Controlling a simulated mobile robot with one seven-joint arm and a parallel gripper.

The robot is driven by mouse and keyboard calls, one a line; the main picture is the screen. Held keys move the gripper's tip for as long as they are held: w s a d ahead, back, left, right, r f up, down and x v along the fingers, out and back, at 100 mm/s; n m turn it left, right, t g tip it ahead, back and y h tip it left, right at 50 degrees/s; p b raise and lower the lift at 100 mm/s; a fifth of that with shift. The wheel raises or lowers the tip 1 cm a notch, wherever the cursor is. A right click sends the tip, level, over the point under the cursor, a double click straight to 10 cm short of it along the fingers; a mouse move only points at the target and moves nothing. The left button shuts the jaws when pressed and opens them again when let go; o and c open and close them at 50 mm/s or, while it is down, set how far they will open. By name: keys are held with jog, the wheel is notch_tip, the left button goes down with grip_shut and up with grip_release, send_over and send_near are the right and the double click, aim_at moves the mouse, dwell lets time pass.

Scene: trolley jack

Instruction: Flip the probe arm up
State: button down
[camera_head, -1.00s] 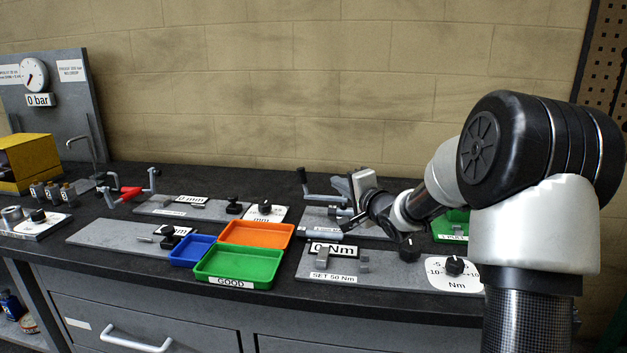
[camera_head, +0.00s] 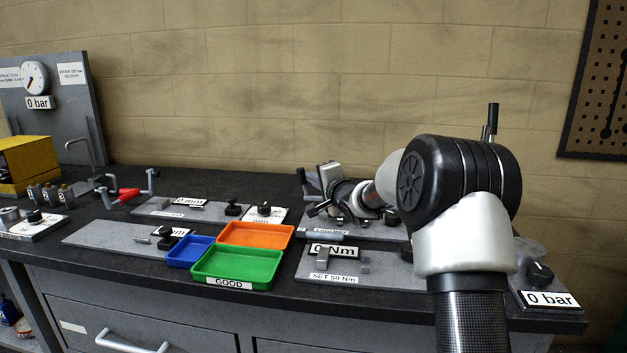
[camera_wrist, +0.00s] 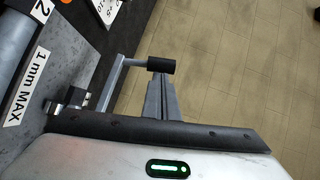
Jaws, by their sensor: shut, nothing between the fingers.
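My gripper (camera_wrist: 159,82) is shut and empty in the wrist view. Its fingertips are just below the black grip of a grey cranked lever (camera_wrist: 122,80); whether they touch cannot be told. The lever rises at the edge of a grey plate (camera_wrist: 65,72) labelled "1 mm MAX". A small metal bracket (camera_wrist: 72,99) sits by the lever's foot. No part is marked as the probe arm, so I cannot tell which it is. In the head view, the lever's black grip (camera_head: 301,175) shows at the back of the bench, and my wrist hides much of this fixture.
A green tray (camera_head: 237,284), a blue tray (camera_head: 176,264) and an orange tray (camera_head: 286,237) stand left of the fixture. The "0 Nm" plate (camera_head: 390,279) lies in front. A "0 bar" sign (camera_head: 549,299) is at the right end. The wall (camera_head: 320,120) is close behind.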

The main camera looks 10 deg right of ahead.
jog(key=shift+a+r, duration=0.1)
jog(key=shift+a+n+g+p, duration=0.15)
jog(key=shift+n+g+p, duration=0.15)
jog(key=shift+p, duration=0.25)
jog(key=shift+w+a+r+p, duration=0.1)
jog(key=shift+a+p, duration=0.1)
jog(key=shift+p, duration=0.1)
jog(key=shift+w+a+r+n+g+h+p, duration=0.2)
jog(key=shift+a+n+g+h+p, duration=0.25)
jog(key=shift+a+n+p, duration=0.45)
jog(key=w+a+f+n+g+h+b, duration=0.2)
jog(key=a+f+n+g+h, duration=0.2)
jog(key=a+f+n+h, duration=0.1)
jog(key=shift+w+a+n+h, duration=0.2)
jog(key=shift+a+n+h, duration=0.6)
jog(key=shift+n+h, duration=0.45)
jog(key=shift+f, duration=0.15)
